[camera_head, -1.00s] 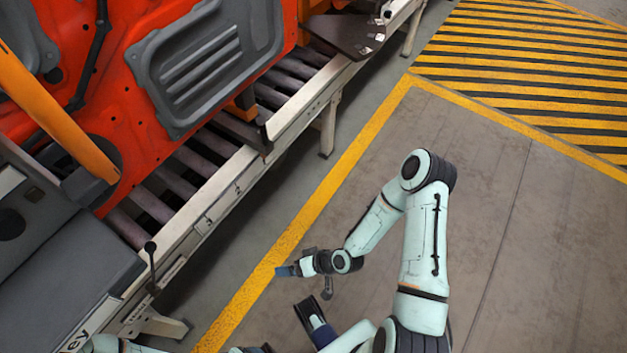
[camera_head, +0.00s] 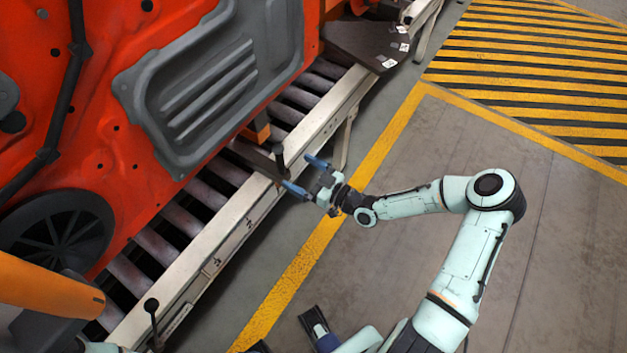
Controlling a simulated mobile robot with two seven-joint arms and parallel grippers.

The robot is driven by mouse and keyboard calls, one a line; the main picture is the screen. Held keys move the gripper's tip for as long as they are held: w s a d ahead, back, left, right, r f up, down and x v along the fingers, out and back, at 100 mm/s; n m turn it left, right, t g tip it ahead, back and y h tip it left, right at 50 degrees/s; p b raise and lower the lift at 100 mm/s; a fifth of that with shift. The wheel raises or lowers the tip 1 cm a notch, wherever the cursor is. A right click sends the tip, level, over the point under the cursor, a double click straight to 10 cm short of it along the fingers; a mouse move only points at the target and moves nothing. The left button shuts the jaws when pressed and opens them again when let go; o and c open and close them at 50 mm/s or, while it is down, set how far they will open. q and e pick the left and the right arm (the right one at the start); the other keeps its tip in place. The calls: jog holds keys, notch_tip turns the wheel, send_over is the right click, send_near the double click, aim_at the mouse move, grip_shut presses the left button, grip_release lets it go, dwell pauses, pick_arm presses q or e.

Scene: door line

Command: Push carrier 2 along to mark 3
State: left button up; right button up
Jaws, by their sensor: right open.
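An orange-red door panel (camera_head: 85,25) with a grey ribbed inset stands over the rollers of the line at upper left. A dark carrier arm (camera_head: 250,154) shows at its lower edge, with a short upright dark post (camera_head: 279,158) near the rail. I cannot read a number on this carrier. My right gripper (camera_head: 307,175) is open and empty, its two blue fingers spread just right of the post, with no clear contact. Small dark marks (camera_head: 247,224) show on the pale rail (camera_head: 225,225); which is mark 3 I cannot tell.
A dark plate (camera_head: 365,42) with white tags juts over the rail at the far end. A black-knobbed lever (camera_head: 151,306) stands at the near end, beside an orange bar (camera_head: 45,283).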

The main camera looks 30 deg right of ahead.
jog(key=shift+b+x, duration=0.95)
jog(key=shift+x, duration=2.6)
jog(key=c, duration=1.7)
jog(key=shift+s+a, duration=0.3)
jog(key=shift+a, duration=0.4)
jog(key=shift+s+a, duration=0.3)
jog(key=shift+a, duration=0.45)
jog(key=shift+s+a, duration=0.3)
jog(key=shift+a, duration=0.4)
jog(key=shift+a+r, duration=0.1)
jog(key=shift+a, duration=0.1)
jog(key=shift+s+a, duration=0.1)
